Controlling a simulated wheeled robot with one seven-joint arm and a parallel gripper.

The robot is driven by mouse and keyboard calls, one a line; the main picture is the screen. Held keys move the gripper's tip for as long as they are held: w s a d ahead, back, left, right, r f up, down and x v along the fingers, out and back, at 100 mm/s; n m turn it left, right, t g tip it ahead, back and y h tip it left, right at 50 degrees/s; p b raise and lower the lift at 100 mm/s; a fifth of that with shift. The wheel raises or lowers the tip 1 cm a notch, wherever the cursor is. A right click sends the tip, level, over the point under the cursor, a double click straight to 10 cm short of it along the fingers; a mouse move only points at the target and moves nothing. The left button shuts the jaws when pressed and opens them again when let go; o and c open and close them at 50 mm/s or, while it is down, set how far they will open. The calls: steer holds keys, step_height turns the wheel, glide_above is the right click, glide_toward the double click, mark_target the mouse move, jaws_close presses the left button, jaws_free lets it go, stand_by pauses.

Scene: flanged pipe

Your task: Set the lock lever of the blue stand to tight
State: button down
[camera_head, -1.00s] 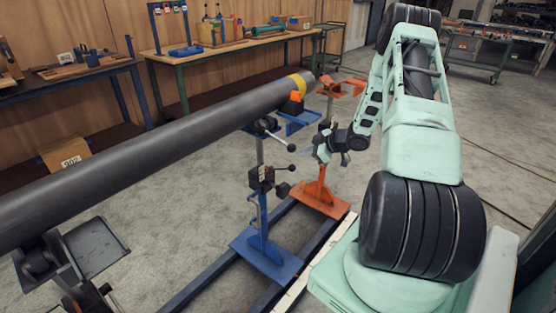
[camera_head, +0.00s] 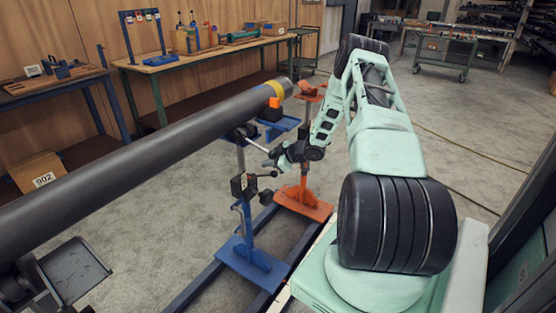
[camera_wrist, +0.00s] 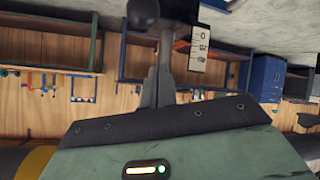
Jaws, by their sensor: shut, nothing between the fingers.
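The blue stand (camera_head: 240,222) stands upright under the grey pipe (camera_head: 150,142), with a dark clamp block (camera_head: 240,187) on its post. A rod lever (camera_head: 257,145) slants from the stand's head towards my gripper (camera_head: 268,161). A lower lever with a black ball knob (camera_head: 275,173) sticks out right from the clamp block. My gripper is shut and empty, right of the post and close to both levers; contact cannot be told. In the wrist view, the shut fingers (camera_wrist: 157,88) lie close to a rod with a black ball (camera_wrist: 144,12). The lever's setting is unreadable.
An orange stand (camera_head: 303,195) stands behind and right of the blue one. Blue floor rails (camera_head: 205,282) run beneath. A grey tray (camera_head: 75,268) sits at lower left. Workbenches (camera_head: 190,62) line the wall. The floor at right is open.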

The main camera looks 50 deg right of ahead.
mark_target(273, 173)
steer(key=shift+s+d+f+p, duration=0.15)
steer(key=shift+d+f, duration=0.1)
steer(key=shift+f, duration=0.3)
steer(key=shift+s+d+f+p, duration=0.1)
steer(key=shift+d+f, duration=0.2)
steer(key=shift+f, duration=0.3)
steer(key=shift+s+d+f+p, duration=0.15)
steer(key=shift+d+f, duration=0.1)
steer(key=shift+f, duration=0.3)
steer(key=shift+f, duration=0.1)
